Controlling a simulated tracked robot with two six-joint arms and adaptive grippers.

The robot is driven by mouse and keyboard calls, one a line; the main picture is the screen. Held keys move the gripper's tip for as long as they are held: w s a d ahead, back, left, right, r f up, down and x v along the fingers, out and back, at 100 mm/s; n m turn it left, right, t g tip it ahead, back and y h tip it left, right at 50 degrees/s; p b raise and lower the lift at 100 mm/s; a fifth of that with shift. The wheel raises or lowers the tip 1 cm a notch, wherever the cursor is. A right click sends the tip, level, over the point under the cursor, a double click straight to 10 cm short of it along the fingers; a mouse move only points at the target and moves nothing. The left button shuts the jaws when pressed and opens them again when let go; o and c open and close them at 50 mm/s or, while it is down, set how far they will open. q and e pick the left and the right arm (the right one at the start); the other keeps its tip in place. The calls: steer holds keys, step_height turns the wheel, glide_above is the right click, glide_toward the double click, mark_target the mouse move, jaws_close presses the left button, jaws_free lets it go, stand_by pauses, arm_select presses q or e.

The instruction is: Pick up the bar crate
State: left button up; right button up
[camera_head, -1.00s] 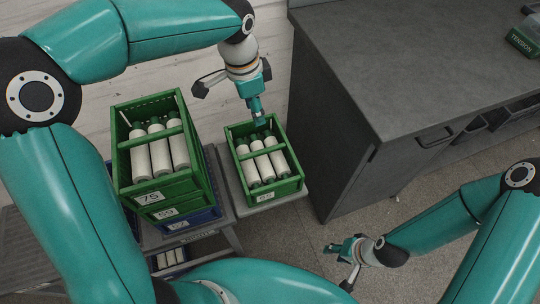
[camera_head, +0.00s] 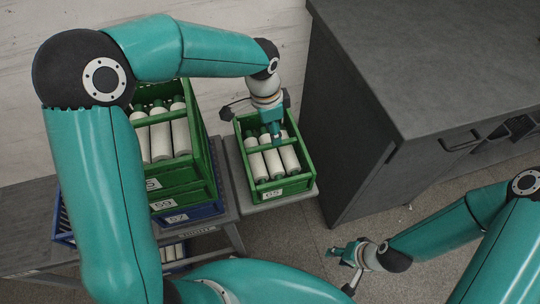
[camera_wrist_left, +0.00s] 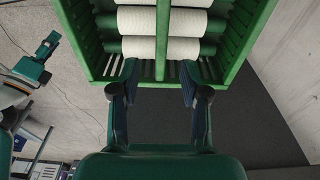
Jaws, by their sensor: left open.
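The bar crate (camera_head: 291,185) is a green open box with a bar across its top and a white label on its front. My left gripper (camera_head: 276,139) is over the crate, pointing down at the bar. In the left wrist view the open fingers (camera_wrist_left: 160,76) lie on either side of the green bar (camera_wrist_left: 162,40); I cannot tell whether they are down at its height. My right gripper (camera_head: 345,250) hangs low at the right, away from the crate; its fingers are too small to read.
A stack of green crates (camera_head: 182,187) with a blue crate (camera_head: 190,216) below stands close on the left. A dark grey cabinet (camera_head: 400,70) rises close on the right. The floor (camera_head: 285,235) in front is partly open.

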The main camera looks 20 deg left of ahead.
mark_target(271, 144)
arm_select(q)
step_height(271, 144, down, 3)
steer(key=shift+d+r, duration=0.1)
steer(key=shift+r, duration=0.1)
steer(key=f, duration=0.4)
steer(key=shift+s+a+f, duration=0.1)
steer(key=shift+a+f, duration=0.2)
steer(key=shift+f, duration=0.35)
steer(key=shift+c, duration=0.3)
jaws_close()
steer(key=shift+r, duration=0.1)
